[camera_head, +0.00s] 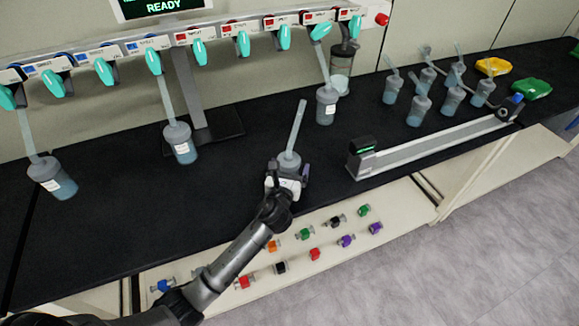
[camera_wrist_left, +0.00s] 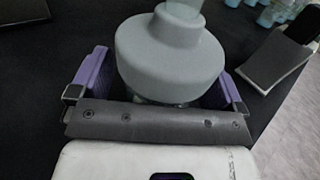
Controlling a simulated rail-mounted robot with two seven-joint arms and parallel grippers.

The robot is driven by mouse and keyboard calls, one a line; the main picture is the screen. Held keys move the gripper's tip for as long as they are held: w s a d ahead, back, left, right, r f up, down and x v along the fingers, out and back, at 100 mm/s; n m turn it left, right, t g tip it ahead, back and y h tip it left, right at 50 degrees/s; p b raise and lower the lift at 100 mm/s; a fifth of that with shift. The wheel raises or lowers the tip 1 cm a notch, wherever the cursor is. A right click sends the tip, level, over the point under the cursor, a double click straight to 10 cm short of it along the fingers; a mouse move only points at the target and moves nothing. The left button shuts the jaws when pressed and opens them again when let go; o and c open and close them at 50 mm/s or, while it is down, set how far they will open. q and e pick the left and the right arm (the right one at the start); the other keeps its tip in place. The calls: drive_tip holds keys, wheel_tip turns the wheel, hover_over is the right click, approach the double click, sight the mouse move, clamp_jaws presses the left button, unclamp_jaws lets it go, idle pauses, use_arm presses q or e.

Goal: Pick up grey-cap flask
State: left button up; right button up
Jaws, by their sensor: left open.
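A grey-cap flask (camera_head: 289,160) with a tall translucent tube rising from its cap stands on the black bench in the head view. Its grey cap also fills the middle of the left wrist view (camera_wrist_left: 170,55). My left gripper (camera_head: 288,178) is at this flask, coming from the front. In the wrist view its two purple-lined fingers (camera_wrist_left: 165,82) are open, one on each side of the flask below the cap. Whether they touch the flask body is hidden by the cap. My right gripper is not in view.
Several similar flasks (camera_head: 420,106) stand at the back right, near yellow (camera_head: 493,66) and green (camera_head: 532,89) trays. A long rail device (camera_head: 440,143) lies to the right. A lower shelf (camera_head: 400,206) holds small coloured parts.

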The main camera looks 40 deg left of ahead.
use_arm(q)
drive_tip(key=c, duration=1.5)
